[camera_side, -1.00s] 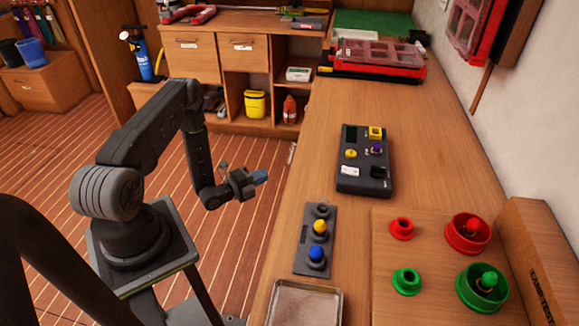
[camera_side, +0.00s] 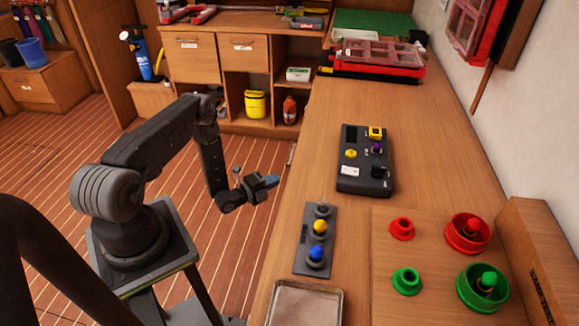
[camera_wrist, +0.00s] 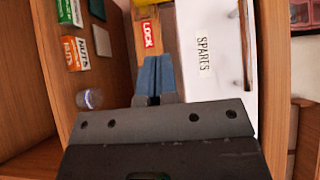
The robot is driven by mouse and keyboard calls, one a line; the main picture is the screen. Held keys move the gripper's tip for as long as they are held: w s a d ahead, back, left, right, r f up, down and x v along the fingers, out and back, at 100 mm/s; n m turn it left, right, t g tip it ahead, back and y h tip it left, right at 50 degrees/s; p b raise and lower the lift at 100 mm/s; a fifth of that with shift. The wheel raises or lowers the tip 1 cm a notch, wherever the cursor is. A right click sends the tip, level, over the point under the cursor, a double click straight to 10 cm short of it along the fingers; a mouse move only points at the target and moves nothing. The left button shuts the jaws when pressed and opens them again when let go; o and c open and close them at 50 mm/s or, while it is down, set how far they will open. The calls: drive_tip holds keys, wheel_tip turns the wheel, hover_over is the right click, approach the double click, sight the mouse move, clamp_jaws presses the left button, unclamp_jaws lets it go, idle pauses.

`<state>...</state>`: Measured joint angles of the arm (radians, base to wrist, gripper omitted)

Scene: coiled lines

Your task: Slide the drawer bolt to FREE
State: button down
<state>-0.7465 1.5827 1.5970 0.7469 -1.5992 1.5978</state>
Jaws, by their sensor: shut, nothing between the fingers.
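My gripper (camera_side: 272,181) is shut and empty, out beside the bench's left edge in the side view. A red LOCK label (camera_wrist: 148,36) lies just beyond the fingertips, a little left. No FREE mark shows. The gripper body hides the lower part of the wrist view. Contact cannot be told.
A drawer handle (camera_wrist: 244,45) stands out to the right of the SPARES label. An open wooden shelf on the left holds small boxes (camera_wrist: 75,53) and a clear jar (camera_wrist: 90,98). On the bench are a control box (camera_side: 364,184) and a button strip (camera_side: 304,262).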

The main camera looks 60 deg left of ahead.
drive_tip(key=w+a, duration=0.2)
drive_tip(key=w, duration=0.6)
drive_tip(key=shift+w+a, duration=0.35)
drive_tip(key=shift+a, duration=0.05)
drive_tip(key=shift+w+a, duration=1.35)
drive_tip(key=shift+a, duration=0.05)
drive_tip(key=shift+r, duration=0.1)
drive_tip(key=s+d, duration=0.3)
drive_tip(key=s, duration=1)
